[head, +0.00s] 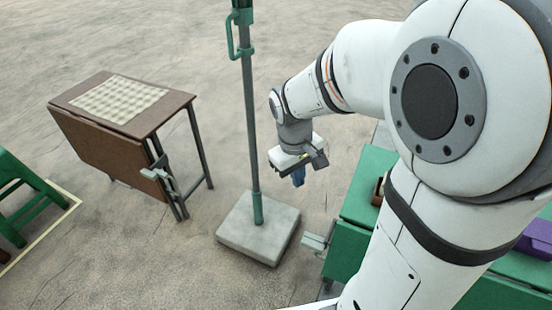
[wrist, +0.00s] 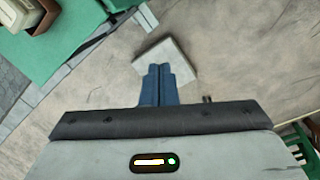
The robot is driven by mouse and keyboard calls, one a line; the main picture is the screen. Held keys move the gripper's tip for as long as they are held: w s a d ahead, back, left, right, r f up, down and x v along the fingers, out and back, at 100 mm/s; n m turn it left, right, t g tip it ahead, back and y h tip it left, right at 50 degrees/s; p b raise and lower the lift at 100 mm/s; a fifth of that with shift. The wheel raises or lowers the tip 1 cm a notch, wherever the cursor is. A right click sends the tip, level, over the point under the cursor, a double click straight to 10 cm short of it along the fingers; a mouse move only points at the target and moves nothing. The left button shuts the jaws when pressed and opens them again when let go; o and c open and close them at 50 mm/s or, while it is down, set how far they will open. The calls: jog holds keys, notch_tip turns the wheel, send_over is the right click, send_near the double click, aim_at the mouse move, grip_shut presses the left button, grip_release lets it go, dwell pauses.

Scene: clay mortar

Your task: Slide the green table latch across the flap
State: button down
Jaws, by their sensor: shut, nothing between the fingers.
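The green table (head: 367,186) stands at the right in the head view, partly hidden behind my arm. A green panel (head: 345,250), which looks like its flap, shows at its near left side; I cannot tell its exact angle. A grey metal fitting (head: 317,241), apparently the latch, sticks out left from that side. In the wrist view the green table top (wrist: 45,45) fills the upper left; I cannot make out the latch there. My gripper (head: 298,178) has blue fingers, shut and empty, pointing down, left of the table and apart from it. The fingers also show in the wrist view (wrist: 162,80).
A pole (head: 250,110) on a pale stone base (head: 258,228) stands just left of my gripper. A brown table (head: 120,105) with a hanging flap and its own grey latch (head: 158,173) is farther left. A green stool (head: 25,190) is at the left edge.

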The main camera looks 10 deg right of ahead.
aim_at(313, 245)
jog(key=w+a+f+n+g+h+b, duration=0.1)
jog(key=w+a+f+n+b, duration=0.1)
jog(key=f, duration=1.1)
jog(key=w+a+f+n+g+h+b, duration=0.1)
jog(key=w+f+n+b, duration=0.3)
jog(key=f, duration=0.8)
jog(key=w+a+b, duration=0.1)
jog(key=w+b, duration=0.1)
jog(key=shift+w+a+f+g, duration=0.15)
jog(key=shift+w+f+g, duration=0.15)
jog(key=shift+w+f, duration=0.1)
jog(key=shift+s, duration=0.1)
jog(key=s+d+f+b, duration=0.3)
jog(key=d+f, duration=0.3)
jog(key=f, duration=0.3)
jog(key=shift+s+d, duration=0.15)
jog(key=shift+s, duration=0.6)
jog(key=shift+f, duration=0.1)
